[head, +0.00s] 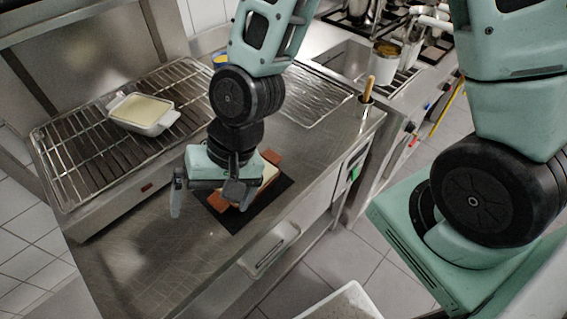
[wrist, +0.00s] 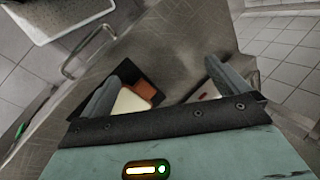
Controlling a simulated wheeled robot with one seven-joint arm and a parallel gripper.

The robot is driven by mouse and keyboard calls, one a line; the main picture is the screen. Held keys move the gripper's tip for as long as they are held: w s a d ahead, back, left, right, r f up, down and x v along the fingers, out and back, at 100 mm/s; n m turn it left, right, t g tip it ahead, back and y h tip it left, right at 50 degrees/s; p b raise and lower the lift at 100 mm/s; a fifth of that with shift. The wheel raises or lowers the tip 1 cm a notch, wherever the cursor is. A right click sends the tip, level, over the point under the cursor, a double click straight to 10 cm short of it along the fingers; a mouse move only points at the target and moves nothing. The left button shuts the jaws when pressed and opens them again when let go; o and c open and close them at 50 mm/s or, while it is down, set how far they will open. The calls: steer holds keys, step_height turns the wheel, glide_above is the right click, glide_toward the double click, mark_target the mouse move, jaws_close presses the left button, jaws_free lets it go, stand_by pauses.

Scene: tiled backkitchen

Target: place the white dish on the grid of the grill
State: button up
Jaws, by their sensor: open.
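The white dish (head: 142,112), with two handles and a pale yellow filling, rests on the grid (head: 85,148) of the grill at the left in the head view. My gripper (head: 208,199) is apart from it, over the counter to the lower right of the grill. In the wrist view the open fingers (wrist: 166,88) spread over the counter. Part of the grill's front edge (wrist: 207,93) seems to show near one finger.
A brown dish (head: 272,157) with a cream top lies on a black mat (head: 241,217) beside and partly behind my gripper. It also shows in the wrist view (wrist: 145,90). A wooden-handled tool (head: 369,88) stands at the back right. The counter's front left is clear.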

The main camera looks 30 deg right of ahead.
steer(key=s+d+r+n+h, duration=0.4)
steer(key=s+d+r+n, duration=0.3)
steer(key=d+r+n, duration=0.2)
steer(key=shift+d+r+h, duration=0.3)
steer(key=shift+d+r, duration=0.1)
steer(key=shift+r, duration=0.5)
steer(key=shift+s, duration=0.1)
step_height(320, 180, down, 2)
steer(key=shift+f+b, duration=0.25)
steer(key=shift+b, duration=1)
steer(key=shift+c, duration=0.3)
